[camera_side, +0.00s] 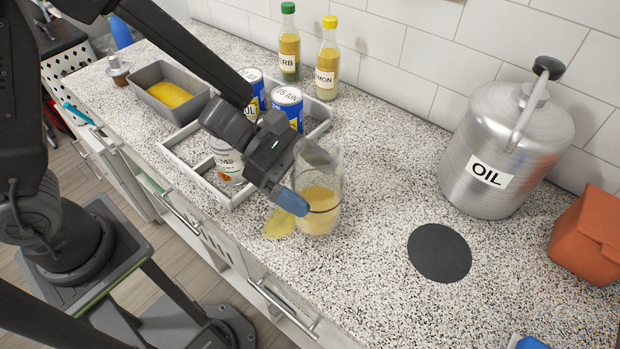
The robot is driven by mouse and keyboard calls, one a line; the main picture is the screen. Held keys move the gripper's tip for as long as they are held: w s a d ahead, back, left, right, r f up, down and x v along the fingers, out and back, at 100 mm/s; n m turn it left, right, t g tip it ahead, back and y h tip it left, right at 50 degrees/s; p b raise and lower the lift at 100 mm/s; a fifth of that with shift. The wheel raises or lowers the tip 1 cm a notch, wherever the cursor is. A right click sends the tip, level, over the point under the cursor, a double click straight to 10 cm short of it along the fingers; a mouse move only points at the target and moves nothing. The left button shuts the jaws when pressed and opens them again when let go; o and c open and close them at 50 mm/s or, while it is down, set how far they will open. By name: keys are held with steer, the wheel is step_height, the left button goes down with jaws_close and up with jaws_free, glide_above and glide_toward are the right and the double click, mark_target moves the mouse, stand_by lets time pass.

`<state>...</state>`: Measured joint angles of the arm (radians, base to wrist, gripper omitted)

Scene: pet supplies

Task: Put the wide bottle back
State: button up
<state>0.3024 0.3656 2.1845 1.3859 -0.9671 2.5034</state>
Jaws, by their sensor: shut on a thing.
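My gripper (305,180) is shut on a wide, clear bottle (322,212) with pale yellow contents in its lower part. One blue-tipped finger shows on the near left side of the bottle; the other is partly seen through or behind it. The bottle looks about upright, just right of the grey tray. I cannot tell whether its base touches the counter. A yellow patch (278,224), perhaps a spill or tinted light, lies on the counter at its left. A flat black round mat (439,253) lies bare to the right.
The grey tray (318,108) holds several cans, partly hidden by my gripper. A green-capped bottle (289,45) and a yellow-capped bottle (327,62) stand behind. A large metal OIL can (470,140) and an orange container (590,235) stand right. The speckled counter around the mat is clear.

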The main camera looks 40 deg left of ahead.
steer(key=shift+f, duration=0.1)
steer(key=o, duration=0.8)
